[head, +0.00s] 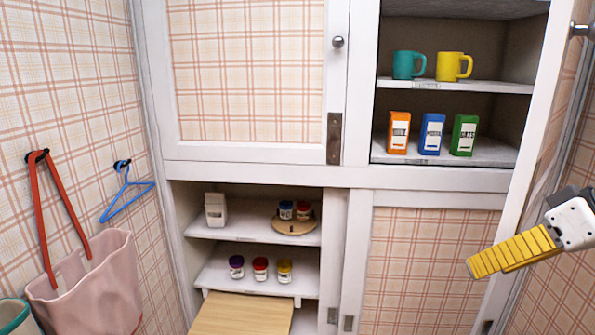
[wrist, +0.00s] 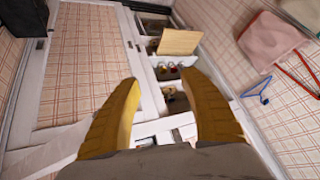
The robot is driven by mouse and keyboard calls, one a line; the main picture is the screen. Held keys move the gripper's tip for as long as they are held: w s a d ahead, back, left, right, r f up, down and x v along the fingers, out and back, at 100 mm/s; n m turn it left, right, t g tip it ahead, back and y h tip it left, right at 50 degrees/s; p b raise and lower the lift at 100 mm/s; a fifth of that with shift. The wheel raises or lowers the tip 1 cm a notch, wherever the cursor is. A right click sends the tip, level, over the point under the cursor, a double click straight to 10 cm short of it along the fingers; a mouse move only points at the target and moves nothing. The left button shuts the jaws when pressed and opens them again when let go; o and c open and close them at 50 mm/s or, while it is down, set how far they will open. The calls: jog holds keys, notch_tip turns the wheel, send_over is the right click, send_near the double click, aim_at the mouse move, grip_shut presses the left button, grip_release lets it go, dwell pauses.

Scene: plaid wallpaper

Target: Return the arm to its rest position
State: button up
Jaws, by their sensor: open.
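My gripper (head: 472,267) is at the right edge of the head view, in front of the lower right cabinet door. Its yellow ribbed fingers point left and slightly down. In the wrist view my gripper (wrist: 159,77) shows two yellow fingers spread apart with nothing held between them. Behind the gap is the white cabinet, seen turned over from this angle. Only the end of my arm is in the head view; the rest is out of frame.
The cabinet's upper right shelves hold a teal mug (head: 408,65), a yellow mug (head: 449,67) and three boxes. Lower shelves hold small jars, and a wooden board (head: 240,314) juts out below. A pink bag (head: 90,285) and blue hanger (head: 125,195) hang at left.

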jog(key=s+a+f+m+h+b, duration=0.1)
jog(key=a+f+b, duration=0.3)
jog(key=f, duration=0.8)
jog(key=s+a+f+m+h+b, duration=0.1)
jog(key=a+f+b, duration=0.3)
jog(key=f, duration=0.9)
jog(key=a+f+m+t+h+b, duration=0.1)
jog(key=a+f+b, duration=0.3)
jog(key=f+b, duration=0.5)
notch_tip(320, 180, down, 4)
jog(key=shift+s+f+h+b, duration=0.3)
jog(key=shift+s+h, duration=0.1)
jog(key=shift+h, duration=0.3)
